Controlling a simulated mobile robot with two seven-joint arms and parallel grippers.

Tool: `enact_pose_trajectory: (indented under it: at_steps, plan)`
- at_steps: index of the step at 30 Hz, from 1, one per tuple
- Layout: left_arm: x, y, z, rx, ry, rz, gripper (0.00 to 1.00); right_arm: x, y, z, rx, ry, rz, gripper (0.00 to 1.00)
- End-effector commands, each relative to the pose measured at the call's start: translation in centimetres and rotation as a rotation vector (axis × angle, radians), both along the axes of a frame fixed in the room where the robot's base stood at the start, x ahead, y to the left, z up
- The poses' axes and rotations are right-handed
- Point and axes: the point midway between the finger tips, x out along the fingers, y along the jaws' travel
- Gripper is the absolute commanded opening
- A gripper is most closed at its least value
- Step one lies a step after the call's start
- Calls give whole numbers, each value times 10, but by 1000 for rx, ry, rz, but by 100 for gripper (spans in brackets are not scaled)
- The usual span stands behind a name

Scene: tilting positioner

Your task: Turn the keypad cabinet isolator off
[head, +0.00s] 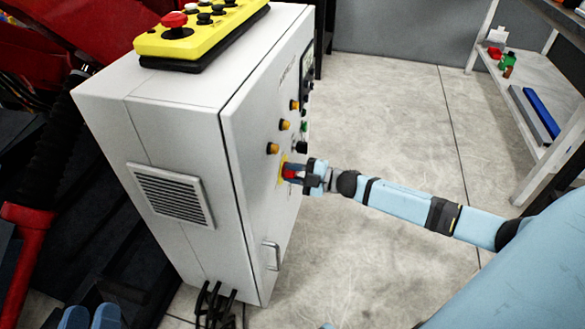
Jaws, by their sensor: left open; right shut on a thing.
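The keypad cabinet (170,120) is a tall light-grey box left of centre, its front panel turned to the right and seen at a steep angle. The isolator (284,171) is a red handle on a yellow plate, low on that panel below a row of orange buttons. My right gripper (295,173) reaches in from the right and is shut on the red handle. The fingers cover much of the handle, so its exact angle is hard to tell.
A yellow control pendant (200,32) with a red mushroom button lies on the cabinet top. A door handle (271,255) and black cables (215,305) are lower down. Red and black machinery (35,150) stands left. A shelf (530,110) stands right; the floor between is clear.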

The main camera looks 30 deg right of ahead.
Motion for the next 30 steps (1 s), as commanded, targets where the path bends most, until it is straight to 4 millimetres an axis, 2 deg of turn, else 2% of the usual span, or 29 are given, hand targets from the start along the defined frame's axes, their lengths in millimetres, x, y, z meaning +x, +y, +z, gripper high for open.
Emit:
enact_pose_trajectory:
  at_steps: [15, 30]
  plan:
    - [0, 0, 2, -5, -7, 2, 43, -1, 2, -6, -321, -275, 1, 0]
    - [0, 0, -1, 1, 3, -1, 43, -2, 2, -7, -432, -369, 1, 0]
